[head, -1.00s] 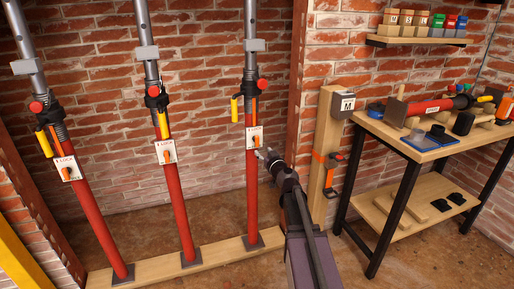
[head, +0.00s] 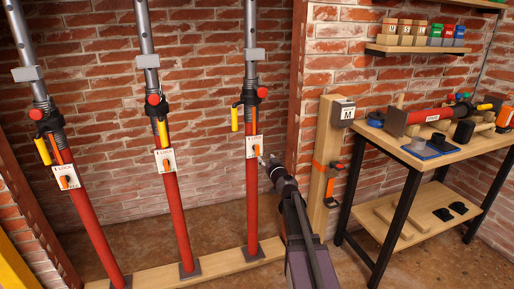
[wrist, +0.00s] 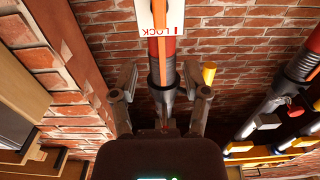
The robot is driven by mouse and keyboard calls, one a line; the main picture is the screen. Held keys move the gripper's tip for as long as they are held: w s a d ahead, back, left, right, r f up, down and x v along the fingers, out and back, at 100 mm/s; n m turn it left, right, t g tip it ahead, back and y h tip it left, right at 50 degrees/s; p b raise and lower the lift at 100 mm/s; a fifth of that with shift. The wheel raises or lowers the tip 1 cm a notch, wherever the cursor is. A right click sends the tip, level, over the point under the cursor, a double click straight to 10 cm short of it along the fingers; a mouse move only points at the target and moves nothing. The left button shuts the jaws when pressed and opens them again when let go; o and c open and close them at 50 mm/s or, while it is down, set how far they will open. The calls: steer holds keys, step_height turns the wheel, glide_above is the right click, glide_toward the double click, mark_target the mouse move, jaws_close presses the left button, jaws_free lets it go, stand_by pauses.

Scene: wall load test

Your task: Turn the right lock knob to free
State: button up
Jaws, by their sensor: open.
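The right lock knob (head: 256,149) is a small orange handle on a white LOCK plate (head: 249,154) on the right red post (head: 252,205). It lies roughly along the post. In the wrist view the plate (wrist: 195,31) appears upside down at the top edge, and only part of the orange knob (wrist: 159,10) shows there. My gripper (head: 264,160) is just right of the plate in the head view. In the wrist view my gripper (wrist: 160,72) is open, its two fingers apart on either side of the post in the picture, with nothing held. Contact with the knob is not visible.
Two more red posts, the middle (head: 179,220) and the left (head: 88,225), carry similar plates and knobs. A wooden sill (head: 215,262) runs along their feet. A timber upright (head: 322,150) and a workbench (head: 445,150) stand to the right.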

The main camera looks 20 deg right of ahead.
mark_target(258, 147)
steer(key=w, duration=1.1)
steer(key=shift+w, duration=0.25)
jaws_close()
